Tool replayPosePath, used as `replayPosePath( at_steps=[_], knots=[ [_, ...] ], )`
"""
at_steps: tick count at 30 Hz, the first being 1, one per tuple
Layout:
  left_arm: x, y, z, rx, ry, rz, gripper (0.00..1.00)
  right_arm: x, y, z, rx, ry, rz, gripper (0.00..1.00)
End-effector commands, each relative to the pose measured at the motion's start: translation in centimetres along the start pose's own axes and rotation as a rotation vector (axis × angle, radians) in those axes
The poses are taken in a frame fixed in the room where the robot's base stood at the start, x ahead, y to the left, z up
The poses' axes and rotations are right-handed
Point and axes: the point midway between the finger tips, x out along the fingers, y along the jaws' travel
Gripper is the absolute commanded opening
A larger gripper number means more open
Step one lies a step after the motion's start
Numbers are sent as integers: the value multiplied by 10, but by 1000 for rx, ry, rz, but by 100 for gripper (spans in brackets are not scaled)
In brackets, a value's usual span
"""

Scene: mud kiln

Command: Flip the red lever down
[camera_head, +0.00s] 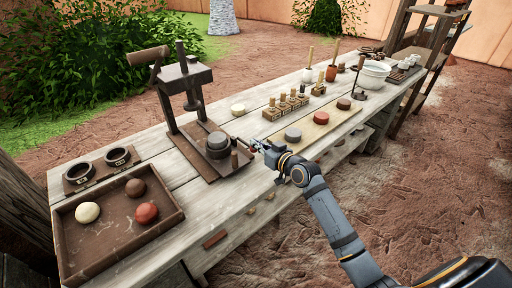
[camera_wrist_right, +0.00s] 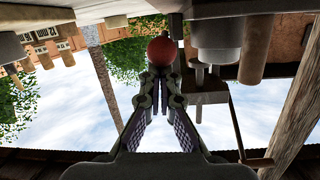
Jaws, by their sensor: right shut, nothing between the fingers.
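The red ball knob of the lever (camera_wrist_right: 161,50) shows in the right wrist view, right at the tips of my right gripper (camera_wrist_right: 160,74). I cannot tell whether the fingertips touch it. The lever's rod is mostly hidden. In the head view my right gripper (camera_head: 258,146) reaches in from the lower right and is shut and empty. It is beside the right side of the dark press (camera_head: 186,78), near the round grey block (camera_head: 218,145) on the press's base board. A small bit of red shows at the fingertips there. My left gripper is not in view.
A brown tray (camera_head: 70,248) with several balls stands at the near left of the wooden table (camera_head: 222,226). Two dark rings (camera_head: 118,156) lie behind it. A board (camera_head: 318,130) with round pieces and a row of stamps (camera_head: 285,104) lie right of the press.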

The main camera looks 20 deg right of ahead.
Motion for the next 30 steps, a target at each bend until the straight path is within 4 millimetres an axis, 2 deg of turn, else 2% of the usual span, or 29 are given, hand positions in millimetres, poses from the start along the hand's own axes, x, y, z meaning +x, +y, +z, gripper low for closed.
replayPosePath(
  at_steps=[4, 20, 23, 28, 29, 30],
  knots=[
    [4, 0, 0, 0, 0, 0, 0, 0, 1, 6, 1, -5, 0, 0],
    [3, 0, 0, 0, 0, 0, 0, 0, 1, 8, 2, -14, 1, 0],
    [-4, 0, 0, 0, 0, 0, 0, 0, 2, -3, 1, -11, 3, 0],
    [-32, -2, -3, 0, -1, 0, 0, 1, 4, -42, 0, 0, 12, 0],
    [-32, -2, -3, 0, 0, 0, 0, -2, 5, -41, -2, -2, 14, 0],
    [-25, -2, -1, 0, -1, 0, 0, -14, 7, -32, -6, -6, 15, 0]
  ],
)
